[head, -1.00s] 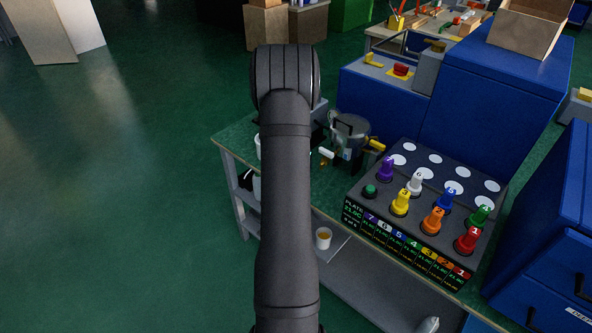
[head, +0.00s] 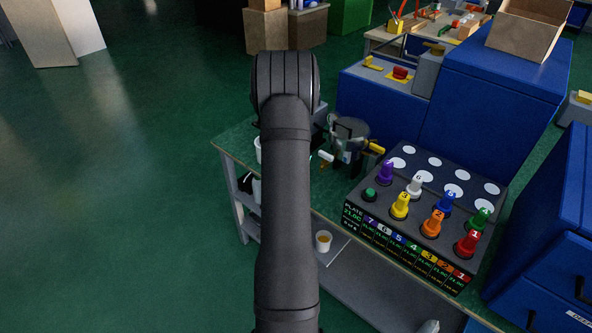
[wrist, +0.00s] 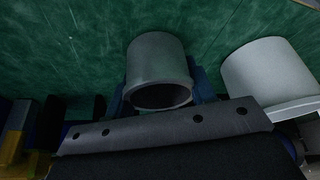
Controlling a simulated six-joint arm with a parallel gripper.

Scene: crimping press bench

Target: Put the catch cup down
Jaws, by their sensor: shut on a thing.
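The catch cup, a grey cup (wrist: 158,65), shows in the wrist view between the blue fingers of my gripper (wrist: 160,92). The gripper is shut on it, and its dark open mouth faces the gripper body. Green bench surface fills the view behind the cup; I cannot tell whether the cup touches it. In the head view my own arm hides most of the gripper and the held cup.
A white cup (wrist: 268,72) stands just right of the held cup. A dark pot-like device (head: 350,132) and a plate with coloured numbered pegs (head: 425,205) occupy the bench to the right. An amber-filled cup (head: 323,241) sits on the lower shelf.

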